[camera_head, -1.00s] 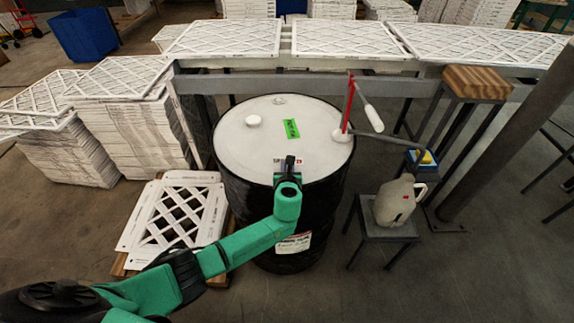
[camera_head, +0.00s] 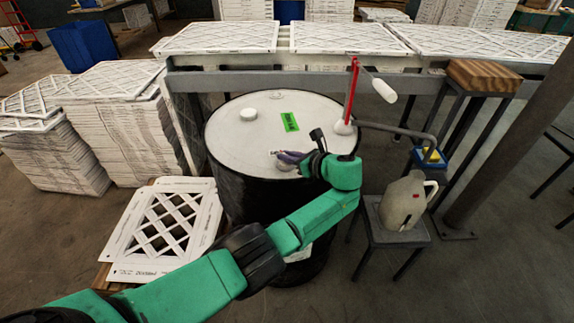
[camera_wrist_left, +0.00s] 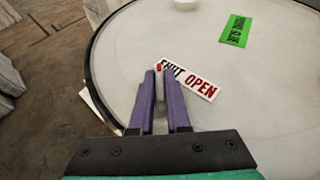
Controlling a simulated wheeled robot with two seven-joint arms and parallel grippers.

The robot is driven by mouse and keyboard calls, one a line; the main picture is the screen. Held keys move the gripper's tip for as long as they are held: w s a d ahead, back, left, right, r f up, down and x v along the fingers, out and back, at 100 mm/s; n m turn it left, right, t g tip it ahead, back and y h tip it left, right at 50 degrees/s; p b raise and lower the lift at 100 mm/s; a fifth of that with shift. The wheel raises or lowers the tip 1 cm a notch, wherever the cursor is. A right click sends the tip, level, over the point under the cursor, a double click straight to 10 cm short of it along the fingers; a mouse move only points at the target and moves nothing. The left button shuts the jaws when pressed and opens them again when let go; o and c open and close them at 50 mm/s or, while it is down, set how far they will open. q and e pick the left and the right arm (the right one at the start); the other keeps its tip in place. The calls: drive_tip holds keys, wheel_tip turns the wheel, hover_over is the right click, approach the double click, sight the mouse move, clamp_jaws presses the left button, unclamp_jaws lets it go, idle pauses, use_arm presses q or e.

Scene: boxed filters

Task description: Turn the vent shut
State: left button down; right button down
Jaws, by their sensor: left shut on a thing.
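A black drum with a pale lid (camera_head: 235,135) stands in the middle of the head view. A small sign reading SHUT and OPEN (camera_wrist_left: 200,85) lies on the lid in the left wrist view, with SHUT partly covered by my fingers. My left gripper (camera_head: 284,157) is low over the near part of the lid. Its purple fingers, also in the left wrist view (camera_wrist_left: 164,78), are closed around the vent, which they mostly hide. A small red mark shows by the left fingertip, beside the word SHUT. I cannot read the vent's exact angle. My right gripper is out of view.
A white cap (camera_head: 248,115) and a green label (camera_head: 289,122) are on the lid. A red pump post (camera_head: 351,92) rises at its right edge. A jug (camera_head: 402,202) stands on a stool to the right. Filters and a metal rail (camera_head: 300,82) line the back.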

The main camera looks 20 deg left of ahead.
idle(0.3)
use_arm(q)
drive_tip(key=c, duration=0.9)
unclamp_jaws()
